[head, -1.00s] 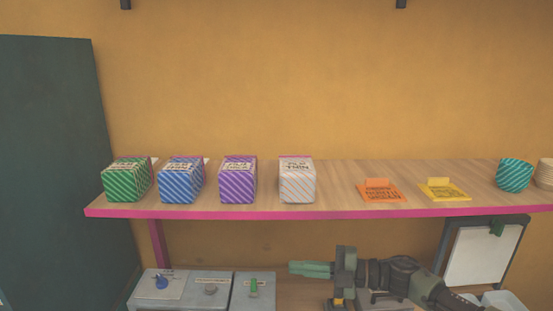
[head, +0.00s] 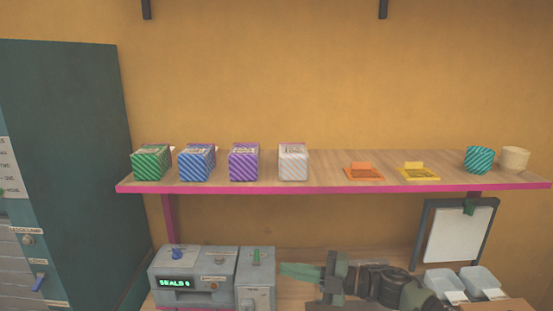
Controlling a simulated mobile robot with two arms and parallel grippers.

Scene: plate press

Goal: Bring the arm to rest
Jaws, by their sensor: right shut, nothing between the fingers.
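My right gripper (head: 299,272) is in the lower middle of the head view, with its arm coming in from the right. Its green fingers are together, point left and hold nothing. It is below the shelf, above the wooden worktop, and just right of the grey machine. My left gripper is not in view.
A grey machine (head: 205,262) reads "SEALS 0". A clipboard (head: 457,235) and pale bins (head: 480,280) are at right.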

